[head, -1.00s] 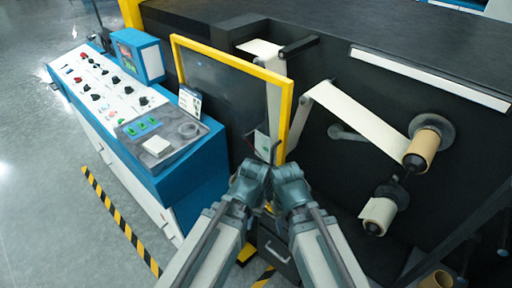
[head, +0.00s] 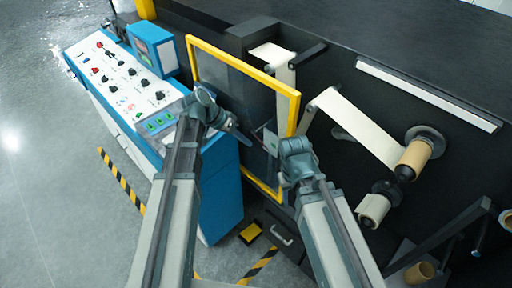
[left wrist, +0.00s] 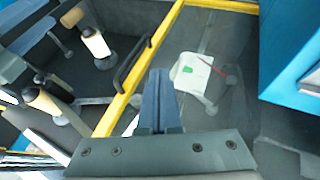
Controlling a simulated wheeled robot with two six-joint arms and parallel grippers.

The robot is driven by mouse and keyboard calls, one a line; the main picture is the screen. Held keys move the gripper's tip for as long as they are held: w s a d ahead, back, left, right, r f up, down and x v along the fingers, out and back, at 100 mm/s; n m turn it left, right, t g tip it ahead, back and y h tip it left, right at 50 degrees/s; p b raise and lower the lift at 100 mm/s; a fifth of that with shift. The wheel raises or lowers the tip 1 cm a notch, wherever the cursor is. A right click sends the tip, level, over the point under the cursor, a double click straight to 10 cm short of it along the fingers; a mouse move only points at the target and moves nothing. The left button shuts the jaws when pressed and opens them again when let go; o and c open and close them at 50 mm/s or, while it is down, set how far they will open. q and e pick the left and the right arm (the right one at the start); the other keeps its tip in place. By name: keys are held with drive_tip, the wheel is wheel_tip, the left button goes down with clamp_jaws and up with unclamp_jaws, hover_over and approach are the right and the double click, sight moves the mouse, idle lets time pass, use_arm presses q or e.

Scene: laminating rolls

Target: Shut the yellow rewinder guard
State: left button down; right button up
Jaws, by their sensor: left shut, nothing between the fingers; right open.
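The yellow rewinder guard (head: 240,63) is a yellow frame around a see-through panel, standing on the front of the black machine. Its right edge is left of the rolls. In the left wrist view the guard's yellow frame (left wrist: 140,70) runs diagonally, with a black handle (left wrist: 131,63) on it. My left gripper (head: 246,138) is in front of the panel, pointing right, shut and empty; its fingers (left wrist: 160,98) are inside the frame edge in the wrist view. Contact with the panel cannot be told. My right gripper (head: 277,135) is open near the guard's right edge, its fingertips partly hidden.
A blue-and-white control console (head: 125,80) stands left of the guard. A tan-cored roll (head: 415,157) and a lower roll (head: 373,208) stick out at the right, with white web (head: 350,125) leading to the upper one. Striped floor tape (head: 122,180) lies below the console.

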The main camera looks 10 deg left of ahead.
use_arm(q)
drive_tip(key=d+f+b, duration=0.6)
drive_tip(key=d+f, duration=0.1)
drive_tip(key=d, duration=0.1)
drive_tip(key=shift+s+d, duration=0.35)
drive_tip(key=shift+d, duration=0.05)
drive_tip(key=shift+f, duration=0.1)
